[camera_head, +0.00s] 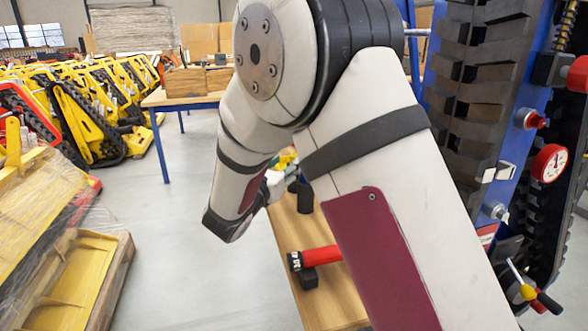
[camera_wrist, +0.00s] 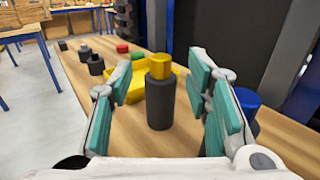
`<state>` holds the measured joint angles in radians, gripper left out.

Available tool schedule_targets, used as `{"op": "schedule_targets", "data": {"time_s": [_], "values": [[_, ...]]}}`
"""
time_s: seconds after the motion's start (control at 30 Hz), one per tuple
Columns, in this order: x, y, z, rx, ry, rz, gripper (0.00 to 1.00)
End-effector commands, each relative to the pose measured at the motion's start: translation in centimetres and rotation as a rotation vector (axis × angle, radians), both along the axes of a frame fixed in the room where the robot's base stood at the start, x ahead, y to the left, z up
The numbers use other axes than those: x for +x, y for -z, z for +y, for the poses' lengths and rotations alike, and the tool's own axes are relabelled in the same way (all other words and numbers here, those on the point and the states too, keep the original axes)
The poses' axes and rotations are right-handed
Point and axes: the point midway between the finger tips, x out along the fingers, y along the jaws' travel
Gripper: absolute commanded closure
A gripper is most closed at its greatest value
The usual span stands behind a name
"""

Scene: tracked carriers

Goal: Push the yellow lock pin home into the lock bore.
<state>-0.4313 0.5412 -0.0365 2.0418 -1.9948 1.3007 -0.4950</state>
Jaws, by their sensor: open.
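In the wrist view my gripper (camera_wrist: 160,82) is open, its teal-padded fingers apart. A dark upright cylinder with a yellow top (camera_wrist: 161,98) stands on the wooden bench, framed between the fingers. Clear gaps show on both sides of it; I cannot tell how deep between the fingers it stands. I cannot tell whether this is the lock pin. In the head view my arm hides most of my gripper and the bench behind it. No lock bore can be made out in either view.
A blue-topped cylinder (camera_wrist: 247,103) stands close to the right finger. A yellow tray (camera_wrist: 138,88) lies behind the yellow-topped cylinder. In the head view a red cylinder (camera_head: 321,256) lies on the bench (camera_head: 292,226). A tracked carrier with a red gauge (camera_head: 549,164) rises at the right.

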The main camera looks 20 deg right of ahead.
Motion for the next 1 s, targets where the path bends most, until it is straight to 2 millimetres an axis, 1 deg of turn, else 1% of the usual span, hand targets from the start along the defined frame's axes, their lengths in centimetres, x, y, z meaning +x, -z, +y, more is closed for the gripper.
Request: {"op": "schedule_targets", "data": {"time_s": [0.17, 0.23, 0.4, 0.53, 0.77, 0.8, 0.87, 0.9, 0.97, 1.0], "values": [[0.6, 0.0, -0.5, 0.000, 0.000, 0.000, 0.55], [1.1, 0.0, -0.9, 0.000, 0.001, 0.000, 0.55], [3.1, 0.1, -2.6, -0.001, 0.003, -0.001, 0.55], [4.3, 0.1, -3.5, 0.000, 0.002, 0.000, 0.55], [4.5, 0.0, -3.6, -0.001, 0.000, 0.001, 0.55], [4.5, 0.0, -3.6, -0.001, 0.000, 0.001, 0.60], [4.5, 0.0, -3.6, -0.001, 0.000, 0.001, 0.74], [4.5, 0.0, -3.6, -0.001, 0.000, 0.001, 0.83], [4.5, 0.0, -3.6, -0.001, 0.000, 0.001, 0.96], [4.5, 0.0, -3.6, 0.000, 0.000, 0.001, 1.00]]}}
